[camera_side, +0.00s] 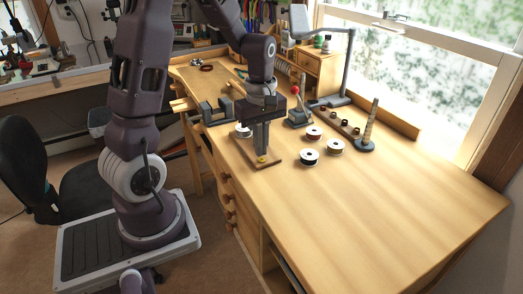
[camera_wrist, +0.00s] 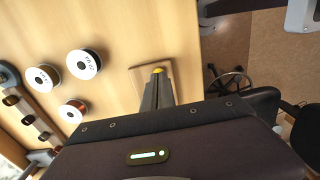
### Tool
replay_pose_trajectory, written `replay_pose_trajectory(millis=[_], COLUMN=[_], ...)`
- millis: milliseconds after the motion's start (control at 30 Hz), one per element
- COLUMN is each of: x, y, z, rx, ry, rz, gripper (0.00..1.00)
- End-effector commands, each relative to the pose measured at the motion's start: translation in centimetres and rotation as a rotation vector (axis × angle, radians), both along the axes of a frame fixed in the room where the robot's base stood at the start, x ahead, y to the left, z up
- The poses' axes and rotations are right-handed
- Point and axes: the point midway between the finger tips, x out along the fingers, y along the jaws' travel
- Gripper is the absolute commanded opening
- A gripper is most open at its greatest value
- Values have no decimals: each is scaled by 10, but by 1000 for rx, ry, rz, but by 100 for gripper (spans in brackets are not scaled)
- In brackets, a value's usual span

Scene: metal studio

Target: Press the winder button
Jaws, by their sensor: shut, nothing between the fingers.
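The yellow winder button (camera_side: 262,159) sits near the front end of a small wooden base board (camera_side: 274,163) on the workbench. My gripper (camera_side: 261,153) is shut and empty, pointing down with its fingertips right at the button. In the wrist view the yellow button (camera_wrist: 158,70) shows just past the tips of my closed fingers (camera_wrist: 157,80), which partly cover it. I cannot tell whether the fingertips touch the button. The base board also shows in the wrist view (camera_wrist: 139,74).
Several wire spools (camera_side: 309,157) lie right of the board. A red-knobbed lever device (camera_side: 299,115), a ring stand (camera_side: 365,145) and a lamp stand (camera_side: 332,101) are farther back. A grey vise (camera_side: 215,112) is at the bench's left edge. The right bench top is clear.

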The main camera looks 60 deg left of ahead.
Motion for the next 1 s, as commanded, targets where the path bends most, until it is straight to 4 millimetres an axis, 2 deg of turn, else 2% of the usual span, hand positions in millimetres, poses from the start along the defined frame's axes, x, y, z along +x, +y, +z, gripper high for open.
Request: replay_pose_trajectory(millis=[100, 300, 433, 767, 867, 967, 1000], x=[1, 1, 1, 0, -9, -39, -54], y=[0, 0, 0, -2, -26, -71, -88], z=[24, 51, 58, 61, 84, 120, 131], rx=[4, 5, 5, 6, 27, 91, 127], ry=[-11, -19, -19, -23, -81, -189, -230], rz=[0, 0, 1, -12, -189, -573, -738], gripper=[0, 0, 0, 0, 0, 0, 0])
